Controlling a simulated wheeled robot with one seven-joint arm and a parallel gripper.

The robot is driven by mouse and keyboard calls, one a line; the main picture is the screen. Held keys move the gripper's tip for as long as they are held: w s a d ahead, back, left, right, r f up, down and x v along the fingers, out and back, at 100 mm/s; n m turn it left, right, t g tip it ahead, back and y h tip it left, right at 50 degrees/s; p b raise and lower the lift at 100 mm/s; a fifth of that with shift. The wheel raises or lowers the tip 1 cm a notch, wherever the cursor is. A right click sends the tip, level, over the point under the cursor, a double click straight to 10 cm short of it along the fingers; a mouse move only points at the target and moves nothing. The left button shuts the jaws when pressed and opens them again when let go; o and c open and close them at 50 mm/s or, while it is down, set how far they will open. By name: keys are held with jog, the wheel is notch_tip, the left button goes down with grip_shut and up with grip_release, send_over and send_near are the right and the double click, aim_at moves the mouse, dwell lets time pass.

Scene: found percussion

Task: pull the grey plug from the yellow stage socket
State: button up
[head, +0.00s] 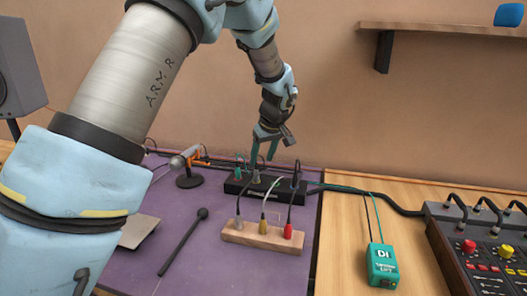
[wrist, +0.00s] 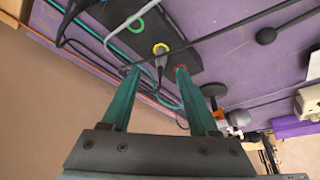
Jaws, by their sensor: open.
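The black stage box (head: 262,193) stands at the back of the purple mat. In the wrist view, the box (wrist: 195,55) has a green-ringed socket (wrist: 138,26), a yellow-ringed socket (wrist: 161,47) and a red-ringed socket (wrist: 181,69). The grey plug (wrist: 161,61) sits in the yellow socket, with a dark cable running from it. My gripper (wrist: 158,72) is open, its teal fingers on either side of the plug in the picture; I cannot tell if they touch it. In the head view my gripper (head: 263,160) points down over the box.
A wooden block (head: 262,237) with grey, yellow and red plugs stands in front of the box. A black mallet (head: 183,241) lies on the purple mat (head: 190,268). A microphone stand (head: 188,179) is left; a green DI box (head: 382,265) and a mixer (head: 480,250) are right.

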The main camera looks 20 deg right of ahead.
aim_at(256, 170)
jog(key=p+x, duration=0.2)
jog(key=x, duration=0.6)
jog(key=shift+w+f, duration=0.1)
jog(key=shift+f, duration=0.15)
grip_shut()
jog(key=shift+r, duration=0.1)
dwell(0.4)
jog(key=shift+r+p, duration=0.35)
jog(key=shift+r, duration=0.45)
jog(key=shift+r, duration=0.25)
jog(key=shift+r+p, duration=0.55)
jog(key=shift+r, duration=0.95)
